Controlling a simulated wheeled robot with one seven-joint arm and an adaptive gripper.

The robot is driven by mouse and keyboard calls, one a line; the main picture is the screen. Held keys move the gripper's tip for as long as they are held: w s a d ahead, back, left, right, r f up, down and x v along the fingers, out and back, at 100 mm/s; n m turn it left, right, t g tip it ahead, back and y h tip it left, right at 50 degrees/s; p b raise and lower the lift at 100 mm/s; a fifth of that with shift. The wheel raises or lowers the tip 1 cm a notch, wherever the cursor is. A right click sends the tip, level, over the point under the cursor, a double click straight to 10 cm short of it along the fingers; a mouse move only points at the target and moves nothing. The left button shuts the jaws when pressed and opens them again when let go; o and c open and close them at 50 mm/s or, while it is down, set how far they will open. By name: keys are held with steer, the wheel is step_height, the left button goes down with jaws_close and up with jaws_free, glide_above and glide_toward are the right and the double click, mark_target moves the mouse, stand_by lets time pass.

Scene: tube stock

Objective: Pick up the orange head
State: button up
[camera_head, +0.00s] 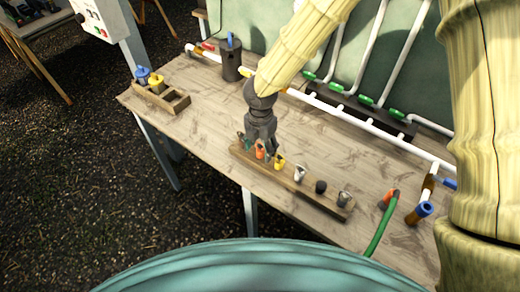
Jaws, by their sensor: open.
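An orange head (260,152) stands in a long wooden rack (325,204) on the table. My gripper (259,147) is open and lowered over the left end of the rack. Its fingers are close around or beside the orange head; I cannot tell whether they touch it. A teal piece (246,144) is just left of the orange head, and a yellow head (279,162) is just right of it. Part of the orange head's top is hidden by the fingers.
Grey-white heads (300,172) and a black one (320,186) fill the rack's right part. A small wooden box (160,98) holds blue and yellow heads. White pipes (350,116) run along the back. A green hose (379,232) with an orange end lies right. The table's front left is clear.

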steer(key=shift+c, duration=0.4)
steer(key=c, duration=1)
step_height(320, 180, up, 10)
steer(key=shift+f+b, duration=0.1)
steer(key=shift+b, duration=1.1)
steer(key=shift+r, duration=0.2)
step_height(320, 180, up, 5)
steer(key=p, duration=0.5)
steer(key=shift+f, duration=0.1)
